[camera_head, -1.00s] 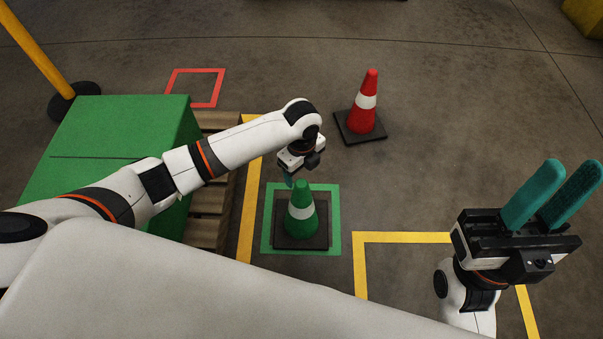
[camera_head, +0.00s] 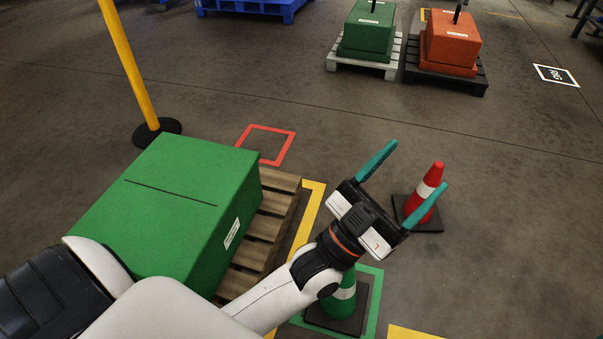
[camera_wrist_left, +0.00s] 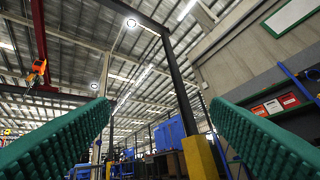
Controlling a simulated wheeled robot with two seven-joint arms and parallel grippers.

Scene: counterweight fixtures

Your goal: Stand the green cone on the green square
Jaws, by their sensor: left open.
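The green cone (camera_head: 345,294) with a white band stands upright on its dark base inside the green square (camera_head: 374,305) outlined on the floor. My left arm hides part of the cone and of the square. My left gripper (camera_head: 420,165) is open and empty, raised above the floor beyond the cone, its teal fingers pointing up and away. In the left wrist view its two fingers (camera_wrist_left: 160,135) are wide apart with only ceiling and far racks between them. My right gripper is out of view.
A red cone (camera_head: 428,190) stands behind my left gripper. A green block (camera_head: 175,210) sits on a wooden pallet (camera_head: 270,215) at the left, near a yellow post (camera_head: 130,70). An empty red square (camera_head: 292,146) lies beyond. Open floor stretches to the right.

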